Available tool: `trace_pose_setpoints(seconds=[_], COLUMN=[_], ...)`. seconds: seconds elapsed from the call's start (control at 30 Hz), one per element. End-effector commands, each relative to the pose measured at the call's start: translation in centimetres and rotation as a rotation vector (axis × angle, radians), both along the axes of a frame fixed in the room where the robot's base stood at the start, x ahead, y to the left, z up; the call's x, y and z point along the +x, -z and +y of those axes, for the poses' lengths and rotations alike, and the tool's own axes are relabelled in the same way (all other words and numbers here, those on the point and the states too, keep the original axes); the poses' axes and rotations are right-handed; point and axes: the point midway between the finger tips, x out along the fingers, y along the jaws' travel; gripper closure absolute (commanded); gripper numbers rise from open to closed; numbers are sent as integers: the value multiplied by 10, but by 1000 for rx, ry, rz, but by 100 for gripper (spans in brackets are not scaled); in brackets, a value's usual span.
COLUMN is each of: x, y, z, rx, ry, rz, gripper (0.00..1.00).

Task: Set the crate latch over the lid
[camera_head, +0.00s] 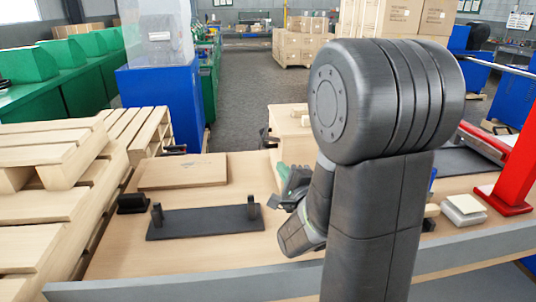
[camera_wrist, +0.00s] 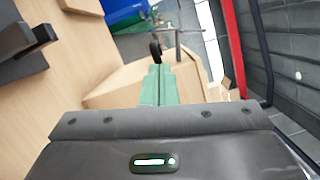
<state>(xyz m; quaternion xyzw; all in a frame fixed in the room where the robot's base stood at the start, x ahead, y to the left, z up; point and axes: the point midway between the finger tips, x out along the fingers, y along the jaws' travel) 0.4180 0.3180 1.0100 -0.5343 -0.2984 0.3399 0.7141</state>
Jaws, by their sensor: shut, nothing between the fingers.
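The wooden crate (camera_head: 292,150) stands at the back of the bench, partly hidden behind my arm; it also shows in the wrist view (camera_wrist: 112,88). A pale top, apparently the lid (camera_head: 285,111), covers it. A dark fitting, apparently the latch (camera_head: 267,138), is at its left side. In the wrist view a black knob (camera_wrist: 155,50) and a thin metal bar show beyond my fingertips. I cannot tell whether the latch is over the lid. My gripper (camera_wrist: 158,72), with green fingers, is shut and empty. It points towards the crate and knob; contact is unclear.
A flat wooden board (camera_head: 183,171) and a black plate with two upright posts (camera_head: 205,222) lie on the bench at left. Stacked pallets (camera_head: 45,215) stand beside it. A red post (camera_head: 515,165) rises at right.

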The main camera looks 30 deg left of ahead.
Motion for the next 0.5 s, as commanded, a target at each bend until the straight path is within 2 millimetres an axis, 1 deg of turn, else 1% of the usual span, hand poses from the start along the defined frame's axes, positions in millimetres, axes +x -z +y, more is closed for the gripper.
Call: trace_pose_setpoints(seconds=[0.17, 0.27, 0.37, 0.5], x=[0, 4, 11, 27], y=[-1, -2, -3, -5], z=[1, 5, 15, 37], rx=[0, 0, 0, 0], ry=[0, 0, 0, -1], rz=[0, 0, 0, 0], gripper=[100, 100, 100, 100])
